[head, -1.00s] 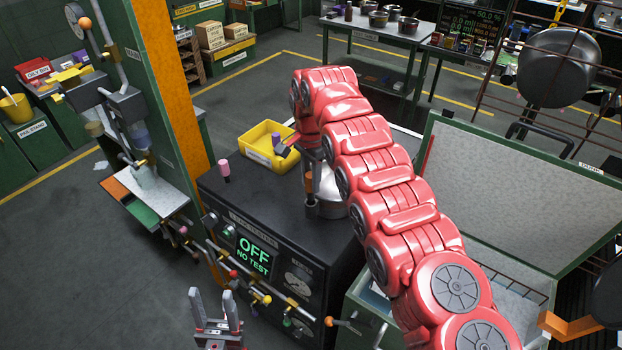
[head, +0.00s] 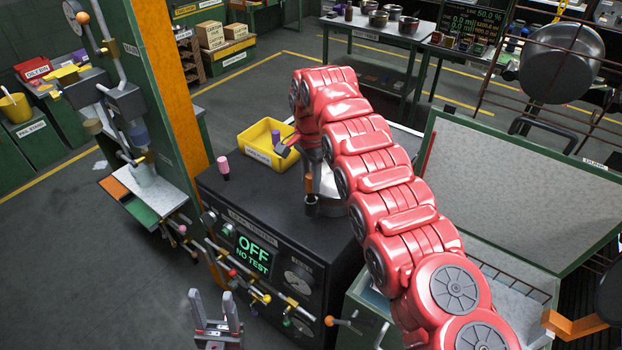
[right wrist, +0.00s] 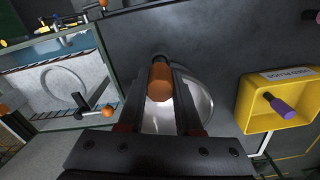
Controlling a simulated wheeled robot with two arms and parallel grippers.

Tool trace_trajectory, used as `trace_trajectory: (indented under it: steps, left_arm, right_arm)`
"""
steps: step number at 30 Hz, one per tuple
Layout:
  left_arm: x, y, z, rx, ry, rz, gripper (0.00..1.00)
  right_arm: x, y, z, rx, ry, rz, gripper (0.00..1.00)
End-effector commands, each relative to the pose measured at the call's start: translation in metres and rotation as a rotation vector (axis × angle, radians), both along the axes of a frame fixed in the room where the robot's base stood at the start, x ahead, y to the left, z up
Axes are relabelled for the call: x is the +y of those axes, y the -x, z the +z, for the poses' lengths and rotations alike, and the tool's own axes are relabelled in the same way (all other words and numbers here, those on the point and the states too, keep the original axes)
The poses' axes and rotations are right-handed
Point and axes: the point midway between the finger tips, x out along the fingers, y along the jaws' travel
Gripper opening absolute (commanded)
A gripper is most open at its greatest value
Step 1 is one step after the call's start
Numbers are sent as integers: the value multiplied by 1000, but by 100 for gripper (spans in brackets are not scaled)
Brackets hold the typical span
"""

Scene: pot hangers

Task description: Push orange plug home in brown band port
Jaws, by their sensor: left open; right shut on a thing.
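The orange plug (right wrist: 160,84) sits between the two dark fingers of my right gripper (right wrist: 161,68), which is shut on it. In the head view the orange plug (head: 309,184) stands upright beside a shiny metal pot (head: 330,186) on the black test bench, with a dark cylindrical part directly under it. The brown band port is not clearly visible; the plug and fingers cover that spot, so I cannot tell how deep the plug sits. My left gripper (head: 214,312) is open and empty, low in front of the bench.
A yellow bin (head: 253,148) with a purple plug (right wrist: 281,107) stands near the bench's back. A pink plug (head: 223,168) stands on the bench top. The bench front has levers, valves and a display (head: 254,254) reading "OFF NO TEST". An open green chest (head: 470,180) stands at right.

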Motion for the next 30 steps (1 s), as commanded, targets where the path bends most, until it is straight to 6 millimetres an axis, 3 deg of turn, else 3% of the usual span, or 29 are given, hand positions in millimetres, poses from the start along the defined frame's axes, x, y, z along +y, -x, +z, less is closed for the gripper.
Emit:
trace_trajectory:
  steps: [30]
  left_arm:
    - [0,0,-26,0,0,0,52]
  right_arm:
    - [0,0,-27,0,0,0,0]
